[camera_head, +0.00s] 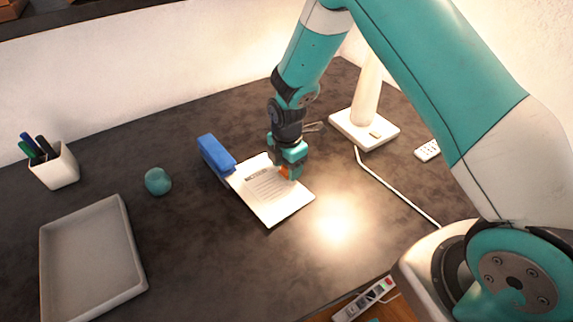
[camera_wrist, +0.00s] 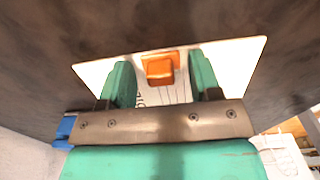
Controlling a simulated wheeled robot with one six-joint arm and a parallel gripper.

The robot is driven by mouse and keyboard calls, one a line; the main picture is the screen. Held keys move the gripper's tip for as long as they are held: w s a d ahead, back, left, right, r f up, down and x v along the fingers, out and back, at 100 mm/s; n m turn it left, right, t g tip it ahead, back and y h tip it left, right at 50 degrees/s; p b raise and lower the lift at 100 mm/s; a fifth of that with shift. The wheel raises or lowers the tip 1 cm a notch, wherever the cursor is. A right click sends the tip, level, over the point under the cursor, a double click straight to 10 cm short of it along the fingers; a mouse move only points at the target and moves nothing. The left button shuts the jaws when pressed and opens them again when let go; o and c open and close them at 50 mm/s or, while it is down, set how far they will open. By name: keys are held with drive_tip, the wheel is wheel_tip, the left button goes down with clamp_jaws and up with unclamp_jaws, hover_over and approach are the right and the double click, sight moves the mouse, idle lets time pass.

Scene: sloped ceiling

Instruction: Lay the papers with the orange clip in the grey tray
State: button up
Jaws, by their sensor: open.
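The papers (camera_head: 267,205) lie flat on the dark desk, right of the blue stapler-like object. They also show in the wrist view (camera_wrist: 236,62). The orange clip (camera_wrist: 160,68) sits at one edge of the papers; in the head view the clip (camera_head: 285,172) is partly hidden by my gripper. My gripper (camera_head: 288,172) is right over that edge, pointing down. In the wrist view my open gripper (camera_wrist: 161,75) has one finger on each side of the clip, with gaps between. The grey tray (camera_head: 88,262) is empty at the left front of the desk.
A blue object (camera_head: 215,155), perhaps a stapler, is beside the papers. A teal ball-like object (camera_head: 158,181) is near the tray. A pen cup (camera_head: 54,167) stands at the back left. A lamp base (camera_head: 364,129), its cord and a white remote (camera_head: 427,150) are at the right.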

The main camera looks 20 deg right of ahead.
sight(305, 190)
drive_tip(key=c, duration=1.1)
drive_tip(key=shift+o, duration=0.2)
drive_tip(key=shift+s+d+p, duration=0.15)
drive_tip(key=shift+s+d, duration=0.25)
drive_tip(key=shift+s, duration=0.7)
drive_tip(key=shift+s+d+p, duration=0.2)
drive_tip(key=shift+s+d, duration=0.15)
drive_tip(key=shift+s, duration=0.8)
drive_tip(key=shift+s+d+p, duration=0.15)
drive_tip(key=shift+s+d, duration=0.25)
drive_tip(key=shift+s, duration=0.7)
drive_tip(key=o, duration=1.1)
drive_tip(key=shift+c, duration=0.2)
wheel_tip(305, 190, up, 18)
drive_tip(key=f, duration=0.1)
drive_tip(key=s+a+r+m+y, duration=0.2)
drive_tip(key=s+r+m, duration=0.4)
drive_tip(key=s, duration=0.3)
drive_tip(key=s+a+r+m+y, duration=0.2)
drive_tip(key=s+a+r+m, duration=0.3)
drive_tip(key=s+m, duration=0.3)
drive_tip(key=shift+s+r+m+b, duration=0.4)
drive_tip(key=shift+s+r, duration=0.4)
drive_tip(key=shift+s, duration=0.45)
